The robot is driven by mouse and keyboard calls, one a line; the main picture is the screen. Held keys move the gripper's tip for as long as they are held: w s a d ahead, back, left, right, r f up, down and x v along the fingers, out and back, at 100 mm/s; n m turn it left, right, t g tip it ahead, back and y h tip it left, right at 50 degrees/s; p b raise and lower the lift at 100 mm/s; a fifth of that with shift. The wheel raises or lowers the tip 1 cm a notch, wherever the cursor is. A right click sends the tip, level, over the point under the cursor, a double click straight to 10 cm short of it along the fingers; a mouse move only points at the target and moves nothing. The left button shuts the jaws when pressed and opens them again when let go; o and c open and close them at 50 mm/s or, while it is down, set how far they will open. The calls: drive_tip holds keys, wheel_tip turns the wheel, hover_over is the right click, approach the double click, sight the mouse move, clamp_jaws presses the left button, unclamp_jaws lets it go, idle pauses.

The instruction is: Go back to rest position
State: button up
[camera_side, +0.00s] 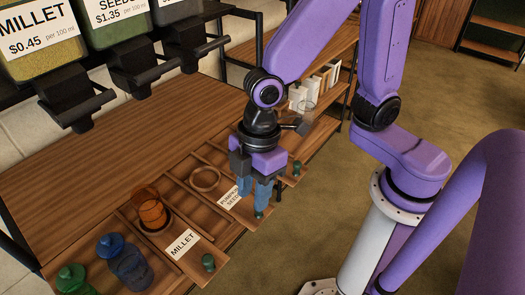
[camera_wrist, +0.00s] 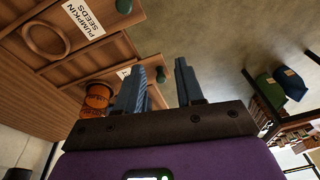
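My gripper (camera_side: 254,192) hangs downward over the front edge of the wooden tray unit, near the tray labelled pumpkin seeds (camera_side: 229,199). Its two fingers stand apart and nothing shows between them; the gap is clear in the wrist view (camera_wrist: 168,68). An orange bucket (camera_side: 151,210) stands in the ring of the tray labelled millet (camera_side: 183,244), apart from my gripper. An empty ring (camera_side: 205,179) lies in the pumpkin seeds tray. It also shows in the wrist view (camera_wrist: 47,40).
Dark dispensers (camera_side: 75,100) hang at the upper left. Green knobs (camera_side: 208,262) stick out at the tray fronts. The floor at right is open.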

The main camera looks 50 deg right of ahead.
drive_tip(key=s+d+r+m, duration=0.1)
drive_tip(key=s+d+r, duration=0.1)
drive_tip(key=d, duration=0.7)
drive_tip(key=s+d+r+m+h, duration=0.1)
drive_tip(key=s+d+r+m, duration=0.1)
drive_tip(key=s+d, duration=0.3)
drive_tip(key=d, duration=0.3)
drive_tip(key=shift+s+d+h, duration=0.25)
drive_tip(key=shift+d+h, duration=0.05)
drive_tip(key=shift+d, duration=0.05)
